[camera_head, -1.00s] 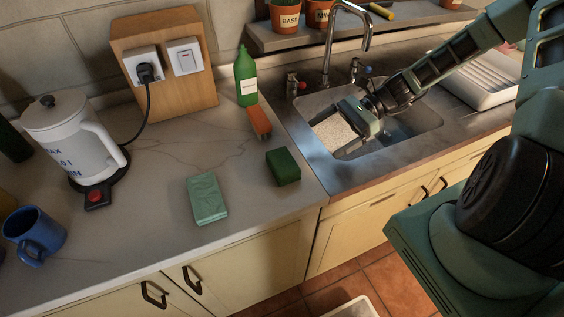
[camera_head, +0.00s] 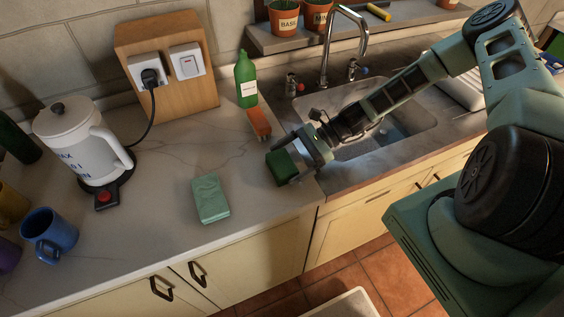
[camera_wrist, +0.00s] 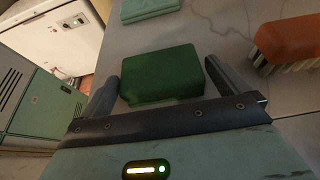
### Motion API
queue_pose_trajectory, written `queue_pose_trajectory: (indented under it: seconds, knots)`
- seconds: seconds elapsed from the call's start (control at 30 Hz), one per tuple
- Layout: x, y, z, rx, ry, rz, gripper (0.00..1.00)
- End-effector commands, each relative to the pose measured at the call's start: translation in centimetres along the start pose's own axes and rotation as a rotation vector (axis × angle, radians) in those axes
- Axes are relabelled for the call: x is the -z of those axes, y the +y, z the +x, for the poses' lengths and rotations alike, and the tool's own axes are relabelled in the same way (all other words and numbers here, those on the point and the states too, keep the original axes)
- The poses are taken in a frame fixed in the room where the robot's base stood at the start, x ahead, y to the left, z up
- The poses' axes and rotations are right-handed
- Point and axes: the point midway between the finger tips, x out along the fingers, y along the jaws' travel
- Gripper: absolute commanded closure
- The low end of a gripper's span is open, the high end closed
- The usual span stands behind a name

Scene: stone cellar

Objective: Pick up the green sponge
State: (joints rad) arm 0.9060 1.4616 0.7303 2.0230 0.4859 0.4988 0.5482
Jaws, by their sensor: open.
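The dark green sponge (camera_head: 281,168) is a block on the worktop, left of the sink. My gripper (camera_head: 291,164) is right at it, reaching in from the sink side. In the wrist view the sponge (camera_wrist: 163,75) lies at the mouth of my open gripper (camera_wrist: 164,84), with one finger on each side. A small gap shows on the right; on the left the finger looks very close, and I cannot tell if it touches. The sponge's near edge is partly between the fingers.
A pale green block (camera_head: 210,199) lies left of the sponge. An orange brush (camera_head: 259,123) and a green bottle (camera_head: 246,80) stand behind it. The sink (camera_head: 385,138) with its tap (camera_head: 327,50) is to the right. A white kettle (camera_head: 78,143) and blue mug (camera_head: 50,234) are farther left.

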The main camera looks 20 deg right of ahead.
Motion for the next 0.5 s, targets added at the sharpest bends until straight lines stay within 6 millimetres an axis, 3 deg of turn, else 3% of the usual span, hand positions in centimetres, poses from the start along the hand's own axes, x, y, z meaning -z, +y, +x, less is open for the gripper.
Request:
queue_pose_trajectory:
  seconds: [0.2,0.33,0.5]
  knots:
    - [0.04,-0.01,0.08,0.0,0.0,-0.001,0.0]
    - [0.03,-0.01,0.07,0.0,0.0,-0.001,0.35]
    - [0.02,-0.01,0.06,0.0,0.0,-0.001,0.36]
